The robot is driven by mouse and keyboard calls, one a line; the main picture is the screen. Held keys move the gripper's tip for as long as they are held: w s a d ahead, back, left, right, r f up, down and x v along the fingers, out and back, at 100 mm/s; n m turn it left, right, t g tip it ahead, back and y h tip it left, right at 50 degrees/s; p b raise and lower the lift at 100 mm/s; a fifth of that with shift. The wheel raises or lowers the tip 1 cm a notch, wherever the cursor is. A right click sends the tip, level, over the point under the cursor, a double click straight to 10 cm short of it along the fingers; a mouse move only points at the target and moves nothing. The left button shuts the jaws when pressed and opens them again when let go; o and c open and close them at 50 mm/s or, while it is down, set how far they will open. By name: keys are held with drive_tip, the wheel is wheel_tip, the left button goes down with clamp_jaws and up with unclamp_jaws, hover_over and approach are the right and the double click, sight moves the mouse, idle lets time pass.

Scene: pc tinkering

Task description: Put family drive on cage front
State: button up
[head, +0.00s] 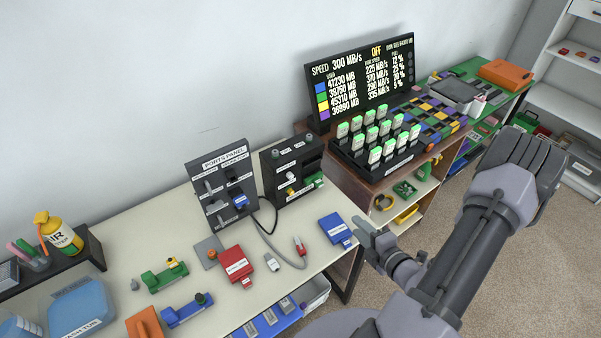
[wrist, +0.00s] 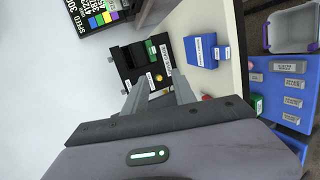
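A black cage unit (head: 290,172) stands at the back of the white table, right of the ports panel, with a green module (head: 314,181) and a yellow round part on its front. It also shows in the wrist view (wrist: 135,61). A blue drive (head: 335,228) lies on the table near its right edge, and shows in the wrist view (wrist: 200,51). A red drive (head: 236,264) lies further left. The drive labels are too small to read, so I cannot tell which is the family drive. My gripper (head: 370,236) is open and empty (wrist: 158,90), beside the blue drive in the head view.
The ports panel (head: 222,188) stands left of the cage, with a grey cable and red plug (head: 299,246) in front. A display (head: 362,78) and a rack of drives (head: 378,140) stand on the brown shelf to the right.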

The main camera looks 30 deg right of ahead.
drive_tip(key=w+a+r+n+g+y+b, duration=0.1)
drive_tip(key=w+a+r+n+y, duration=0.2)
drive_tip(key=a+r+n+y, duration=0.4)
drive_tip(key=w+a+r+n+g+y+b, duration=0.1)
drive_tip(key=w+a+r+n+y, duration=0.25)
drive_tip(key=a+r+n, duration=0.45)
drive_tip(key=s+a+r+n+g, duration=0.1)
drive_tip(key=s+a+n+g, duration=0.15)
drive_tip(key=a+n, duration=0.3)
drive_tip(key=s+a+r+n+g+b, duration=0.1)
drive_tip(key=a+n+g, duration=0.25)
drive_tip(key=n, duration=0.25)
drive_tip(key=s+a+r+n+g, duration=0.1)
drive_tip(key=s+a+n+g, duration=0.1)
drive_tip(key=a+n, duration=0.35)
drive_tip(key=s+r+n+t+h+b, duration=0.2)
drive_tip(key=s+r+n+h, duration=0.4)
drive_tip(key=n, duration=1.3)
drive_tip(key=shift+s+r+h, duration=0.3)
drive_tip(key=shift+s+h, duration=0.25)
drive_tip(key=shift+s, duration=0.25)
drive_tip(key=shift+a, duration=0.1)
